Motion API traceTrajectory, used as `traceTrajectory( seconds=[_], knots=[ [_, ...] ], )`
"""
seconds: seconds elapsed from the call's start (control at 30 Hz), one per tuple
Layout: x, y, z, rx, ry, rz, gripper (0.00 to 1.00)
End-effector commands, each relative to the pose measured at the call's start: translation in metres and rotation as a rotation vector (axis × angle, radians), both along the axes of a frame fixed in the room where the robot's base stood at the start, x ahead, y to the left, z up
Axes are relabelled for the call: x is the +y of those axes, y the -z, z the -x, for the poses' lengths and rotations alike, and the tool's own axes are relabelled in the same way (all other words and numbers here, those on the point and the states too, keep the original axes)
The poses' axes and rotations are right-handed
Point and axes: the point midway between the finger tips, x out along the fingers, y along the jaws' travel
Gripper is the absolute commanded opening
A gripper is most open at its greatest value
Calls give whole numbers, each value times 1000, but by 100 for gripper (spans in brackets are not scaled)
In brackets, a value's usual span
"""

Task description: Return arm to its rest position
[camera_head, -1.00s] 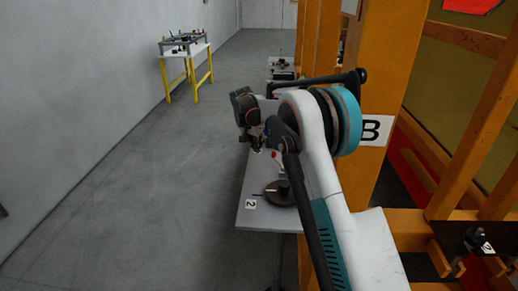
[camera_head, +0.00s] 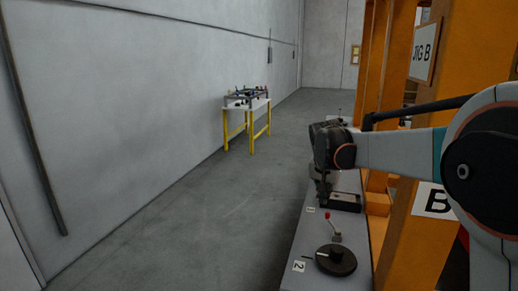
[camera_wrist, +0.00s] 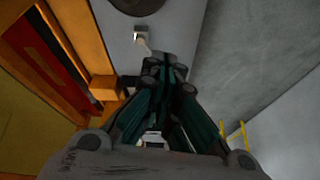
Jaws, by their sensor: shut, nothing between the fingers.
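My gripper (camera_wrist: 165,72) is shut and empty in the wrist view, its dark fingertips together above the grey bench (camera_wrist: 160,20). In the head view my arm reaches in from the right edge, with its wrist over the bench (camera_head: 312,240). The gripper itself is small and dark there, below the wrist, and mostly blends with the things behind it.
A dark disc (camera_head: 336,260) and a red-knobbed lever (camera_head: 330,222) are on the bench near my wrist. Orange posts (camera_head: 405,220) stand close on the right. A yellow-legged table (camera_head: 247,115) stands farther off by the wall. The floor at left is clear.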

Motion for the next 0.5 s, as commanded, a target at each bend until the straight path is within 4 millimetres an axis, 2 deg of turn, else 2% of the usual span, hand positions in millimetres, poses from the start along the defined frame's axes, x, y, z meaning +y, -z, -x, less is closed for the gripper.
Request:
traceTrajectory(
  seconds=[0.03, 0.23, 0.5],
  knots=[
    [-1, -7, 18, -5, -21, 1, 0],
    [-1, -28, 83, -32, -116, 6, 0],
    [1, -34, 175, -73, -241, 20, 0]
  ],
)
